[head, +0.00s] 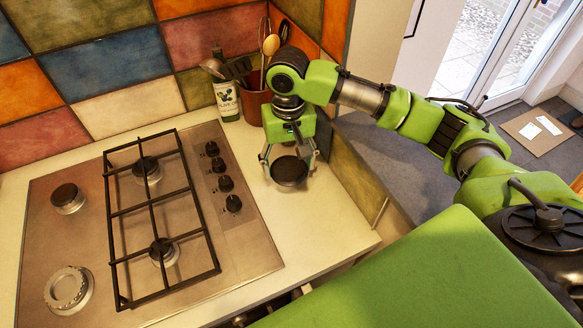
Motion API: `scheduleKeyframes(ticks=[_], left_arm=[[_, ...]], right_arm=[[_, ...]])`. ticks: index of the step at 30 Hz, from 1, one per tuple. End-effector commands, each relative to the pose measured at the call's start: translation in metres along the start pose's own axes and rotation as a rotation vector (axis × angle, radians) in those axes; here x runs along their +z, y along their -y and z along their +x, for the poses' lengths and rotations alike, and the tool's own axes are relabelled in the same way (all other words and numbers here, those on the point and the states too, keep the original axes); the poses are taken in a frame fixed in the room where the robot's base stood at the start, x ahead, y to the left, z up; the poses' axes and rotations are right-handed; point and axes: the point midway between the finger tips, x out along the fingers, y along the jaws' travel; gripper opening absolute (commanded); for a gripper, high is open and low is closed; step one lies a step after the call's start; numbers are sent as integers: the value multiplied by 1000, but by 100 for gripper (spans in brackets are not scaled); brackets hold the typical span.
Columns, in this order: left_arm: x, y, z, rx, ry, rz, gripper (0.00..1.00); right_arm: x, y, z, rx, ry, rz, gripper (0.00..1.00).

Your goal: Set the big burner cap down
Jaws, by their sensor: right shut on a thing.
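The big burner cap (289,172) is a dark round disc at the right part of the counter. My right gripper (289,158) points down and is shut on it, with fingers at its two sides. Whether the cap touches the counter or hangs just above it, I cannot tell. The cooktop (215,212) lies to the left of the gripper. Its front left burner (69,290) has no cap and shows a pale toothed ring. My left gripper is not in view.
A black pan grate (155,203) stands over two capped burners. Another capped burner (67,198) is at the back left. Several knobs (225,183) line the cooktop's right side. A bottle (226,98) and a utensil pot (256,103) stand behind my gripper. The counter (315,225) in front is clear.

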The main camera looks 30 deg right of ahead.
Motion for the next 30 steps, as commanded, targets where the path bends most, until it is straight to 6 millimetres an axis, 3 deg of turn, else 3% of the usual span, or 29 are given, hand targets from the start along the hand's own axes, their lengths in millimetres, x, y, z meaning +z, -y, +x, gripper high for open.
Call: scheduleKeyframes(ticks=[9,15,27,28,30], left_arm=[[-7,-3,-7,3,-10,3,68],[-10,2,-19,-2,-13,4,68],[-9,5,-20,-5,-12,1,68],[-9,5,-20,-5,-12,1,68],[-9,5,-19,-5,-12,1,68]], right_arm=[[-19,-11,26,2,1,1,39],[-18,-11,51,1,1,-1,39],[-18,-10,58,0,-1,-2,39],[-18,-10,59,0,-1,-2,67],[-19,-10,59,0,-2,-2,81]])
